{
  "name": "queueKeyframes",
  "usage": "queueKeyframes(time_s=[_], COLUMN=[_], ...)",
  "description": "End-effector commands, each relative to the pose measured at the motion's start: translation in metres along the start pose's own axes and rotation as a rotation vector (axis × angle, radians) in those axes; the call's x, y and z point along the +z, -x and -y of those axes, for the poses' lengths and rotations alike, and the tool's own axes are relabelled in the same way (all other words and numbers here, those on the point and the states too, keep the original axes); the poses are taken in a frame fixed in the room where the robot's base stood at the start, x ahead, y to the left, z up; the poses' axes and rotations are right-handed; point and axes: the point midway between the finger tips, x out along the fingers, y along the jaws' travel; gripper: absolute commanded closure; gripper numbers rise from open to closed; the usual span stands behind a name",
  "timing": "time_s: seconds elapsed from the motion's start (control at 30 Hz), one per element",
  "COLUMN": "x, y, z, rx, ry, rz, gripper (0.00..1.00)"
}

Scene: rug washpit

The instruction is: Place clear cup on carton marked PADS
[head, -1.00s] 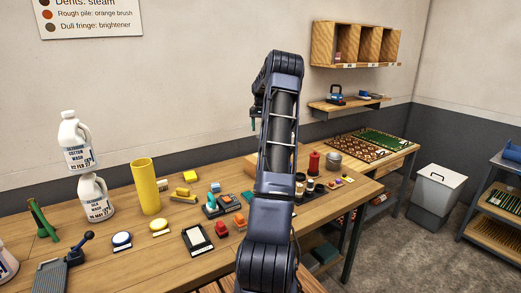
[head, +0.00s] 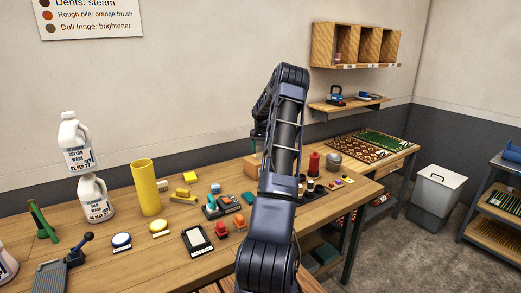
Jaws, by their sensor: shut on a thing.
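My gripper (head: 258,137) hangs from the far end of my raised arm, small and partly covered by the arm. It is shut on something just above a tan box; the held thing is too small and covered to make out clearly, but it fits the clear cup. The tan box (head: 250,166), which looks like the carton, stands at the back of the wooden bench, largely behind my arm. Its marking cannot be read. I cannot tell whether the held thing touches the box.
On the bench (head: 130,235), a yellow cylinder (head: 146,188), white jugs (head: 96,200) and several small coloured items stand left of my arm. A red bottle (head: 314,163) and a grey tin (head: 333,160) stand to its right. A shelf (head: 350,104) hangs behind.

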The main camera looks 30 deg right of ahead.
Motion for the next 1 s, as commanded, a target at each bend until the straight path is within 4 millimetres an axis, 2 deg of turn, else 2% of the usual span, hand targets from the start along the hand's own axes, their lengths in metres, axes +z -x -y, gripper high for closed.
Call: queueKeyframes(time_s=[0.3, 0.33, 0.43, 0.77, 0.87, 1.0], x=[0.000, 0.000, 0.000, 0.000, -0.001, -0.001], y=[-0.002, -0.002, -0.002, 0.001, 0.009, 0.031], z=[0.000, 0.000, 0.000, 0.000, 0.000, 0.001], rx=[0.000, 0.000, 0.000, 0.000, 0.000, -0.001], ry=[0.000, 0.000, 0.000, 0.000, 0.000, -0.001], rz=[0.000, 0.000, 0.000, -0.001, -0.003, -0.004], gripper=[0.61, 0.37, 0.19, 0.19, 0.19, 0.19])
